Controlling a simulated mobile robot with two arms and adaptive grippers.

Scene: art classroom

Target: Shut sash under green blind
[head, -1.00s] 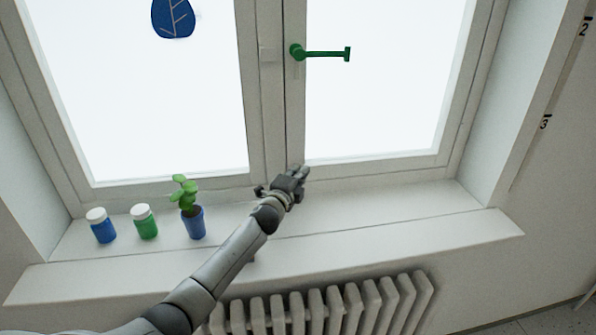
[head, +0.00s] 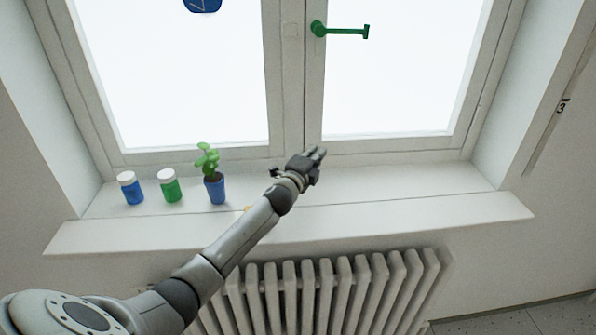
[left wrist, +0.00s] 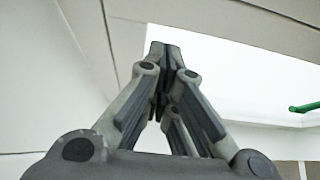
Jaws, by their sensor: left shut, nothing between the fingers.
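The right window sash (head: 314,90) has a green handle (head: 345,31) that lies level and points right. Its lower part stands at the frame with no clear gap that I can make out. No green blind is in view. My left gripper (head: 319,153) is shut and empty, in front of the bottom of the middle window post, above the sill and well below the handle. In the left wrist view its fingers (left wrist: 165,50) are together, and the green handle (left wrist: 305,107) shows at the right edge. My right gripper is not in view.
On the sill (head: 440,205) at left stand a blue jar (head: 132,192), a green jar (head: 169,190) and a plant in a blue pot (head: 215,190). A small yellow thing shows partly behind my arm. A radiator (head: 330,295) is below. The sill's right part is clear.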

